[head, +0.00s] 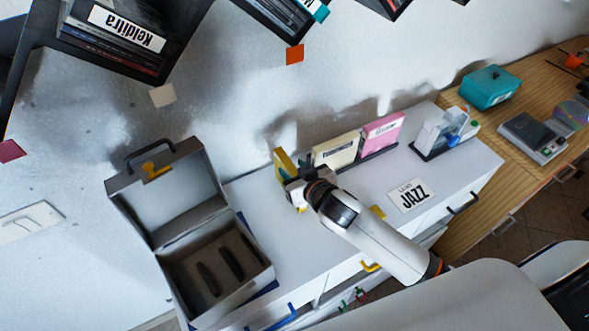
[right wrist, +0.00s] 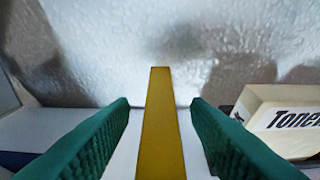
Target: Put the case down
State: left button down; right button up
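A thin yellow case (head: 283,161) stands upright on the white cabinet top (head: 262,212), left of a cream case (head: 336,150) and a pink case (head: 383,131). My right gripper (head: 297,182) is at the yellow case. In the right wrist view, the yellow case (right wrist: 160,125) is edge-on between my two green fingers (right wrist: 160,118), with a gap on each side, so the gripper is open around it. The cream case also shows there (right wrist: 285,120), right of the right finger. The yellow case's base is hidden in the head view. My left gripper is not in view.
An open grey box (head: 190,232) stands at the left end of the cabinet. Dark wall shelves (head: 115,45) hang above. The cabinet top between box and yellow case is clear.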

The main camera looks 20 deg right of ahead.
jog(key=shift+r, duration=0.1)
jog(key=shift+s+r, duration=0.1)
jog(key=b+v, duration=0.1)
jog(key=v, duration=1.1)
jog(key=shift+b, duration=0.35)
